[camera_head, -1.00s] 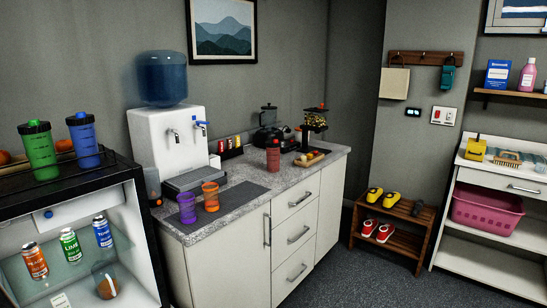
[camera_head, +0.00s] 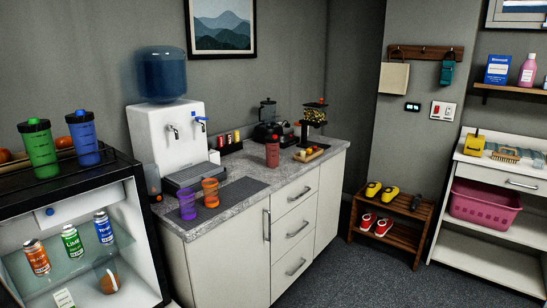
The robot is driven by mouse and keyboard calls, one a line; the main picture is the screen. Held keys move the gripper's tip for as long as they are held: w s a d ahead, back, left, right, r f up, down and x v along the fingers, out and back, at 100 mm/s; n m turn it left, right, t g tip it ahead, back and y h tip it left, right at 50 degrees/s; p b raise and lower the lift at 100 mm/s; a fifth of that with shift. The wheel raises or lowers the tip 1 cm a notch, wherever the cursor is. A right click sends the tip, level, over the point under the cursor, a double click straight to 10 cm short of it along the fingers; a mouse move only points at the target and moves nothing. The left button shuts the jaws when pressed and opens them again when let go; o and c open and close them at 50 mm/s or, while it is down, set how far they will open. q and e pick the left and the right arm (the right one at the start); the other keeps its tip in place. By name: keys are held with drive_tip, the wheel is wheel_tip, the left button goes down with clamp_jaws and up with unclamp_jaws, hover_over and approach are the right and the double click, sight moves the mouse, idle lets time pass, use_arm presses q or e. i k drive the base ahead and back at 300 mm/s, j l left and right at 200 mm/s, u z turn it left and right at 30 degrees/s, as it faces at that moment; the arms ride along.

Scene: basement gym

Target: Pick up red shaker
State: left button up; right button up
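The red shaker (camera_head: 272,153) stands upright on the grey speckled counter (camera_head: 235,213), toward the back, right of the water dispenser. It has a dark red body and a lid on top. Nothing is touching it from the front. Neither of my grippers shows in the head view.
A purple cup (camera_head: 187,203) and an orange cup (camera_head: 210,192) stand on a dark mat nearer the counter's front. The water dispenser (camera_head: 160,140) is to the left, and a wooden tray (camera_head: 311,155) is right of the shaker. Open floor (camera_head: 375,275) lies at the right.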

sight(272, 149)
drive_tip(key=i+l+z, duration=0.2)
drive_tip(key=i+z, duration=0.55)
drive_tip(key=i, duration=0.25)
drive_tip(key=i+j+z, duration=0.1)
drive_tip(key=i+z, duration=0.3)
drive_tip(key=i, duration=0.15)
drive_tip(key=i+u, duration=0.1)
drive_tip(key=i, duration=0.4)
drive_tip(key=i+l+u, duration=0.1)
drive_tip(key=i, duration=0.35)
drive_tip(key=i+l+u, duration=0.1)
drive_tip(key=i, duration=0.4)
drive_tip(key=i+l+u, duration=0.1)
drive_tip(key=i+u, duration=0.15)
drive_tip(key=u, duration=0.2)
drive_tip(key=i+l+u, duration=0.15)
drive_tip(key=u, duration=0.25)
drive_tip(key=i+l+u, duration=0.2)
drive_tip(key=u, duration=0.25)
drive_tip(key=i+l+u, duration=0.15)
drive_tip(key=l+u, duration=0.25)
drive_tip(key=i+l+u, duration=0.1)
drive_tip(key=l+u, duration=0.15)
drive_tip(key=u, duration=0.2)
